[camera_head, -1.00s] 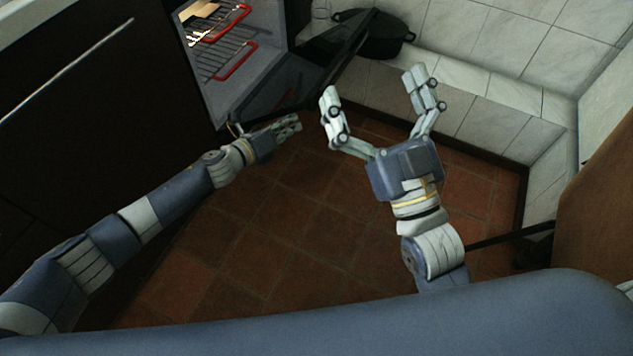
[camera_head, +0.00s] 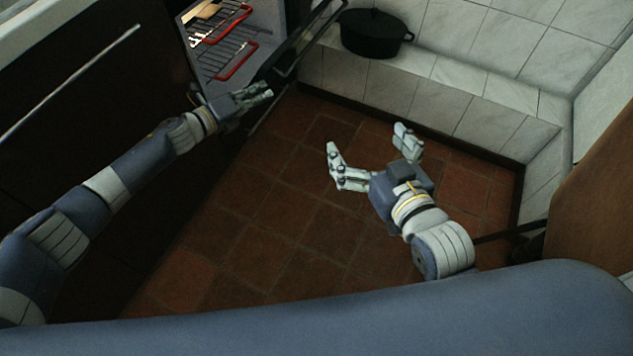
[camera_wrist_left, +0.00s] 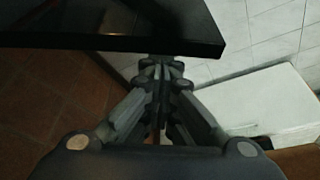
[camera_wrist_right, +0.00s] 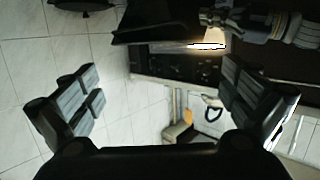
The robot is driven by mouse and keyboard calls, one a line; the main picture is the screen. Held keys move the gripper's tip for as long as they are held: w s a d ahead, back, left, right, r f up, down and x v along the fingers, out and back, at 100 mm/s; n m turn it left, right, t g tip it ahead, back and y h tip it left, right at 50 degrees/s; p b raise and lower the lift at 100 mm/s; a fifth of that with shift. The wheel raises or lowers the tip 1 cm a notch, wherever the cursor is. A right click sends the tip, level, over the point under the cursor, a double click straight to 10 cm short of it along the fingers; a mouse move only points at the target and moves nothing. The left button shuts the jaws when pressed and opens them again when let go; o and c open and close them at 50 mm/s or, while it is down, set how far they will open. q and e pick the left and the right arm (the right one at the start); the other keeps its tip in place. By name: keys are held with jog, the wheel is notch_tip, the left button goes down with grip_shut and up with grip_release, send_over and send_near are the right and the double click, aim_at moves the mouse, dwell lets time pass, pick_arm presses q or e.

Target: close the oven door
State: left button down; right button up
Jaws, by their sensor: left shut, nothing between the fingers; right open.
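The oven (camera_head: 222,50) is at the upper left of the head view, lit inside, with red-edged racks. Its dark door (camera_head: 306,42) stands partly open, seen as a narrow slanting panel. My left gripper (camera_head: 262,91) is shut and empty at the door's near end, apparently against it. In the left wrist view the dark door panel (camera_wrist_left: 110,28) spans the top, with the closed fingers at its lower edge; exact contact is hidden. My right gripper (camera_head: 372,150) is open and empty above the floor, away from the door. The right wrist view shows its spread fingers (camera_wrist_right: 165,105).
A black pot (camera_head: 372,33) stands on the white tiled ledge (camera_head: 430,85) right of the door. A dark cabinet front (camera_head: 80,90) lies left of the oven. A brown wooden panel (camera_head: 600,190) is at the right. The tiled floor (camera_head: 270,215) is clear.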

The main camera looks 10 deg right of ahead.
pick_arm(q)
jog(key=w+a+r, duration=0.4)
jog(key=a, duration=0.2)
jog(key=shift+w+r+n+b, duration=0.15)
jog(key=shift+r+n+b, duration=0.15)
jog(key=shift+n, duration=0.1)
pick_arm(e)
jog(key=shift+w+a+r+t, duration=0.15)
jog(key=shift+r+t, duration=0.15)
jog(key=shift+r, duration=0.3)
jog(key=shift+w+a+r+t, duration=0.15)
jog(key=shift+r+t, duration=0.15)
jog(key=shift+r, duration=0.25)
pick_arm(q)
jog(key=shift+f, duration=0.1)
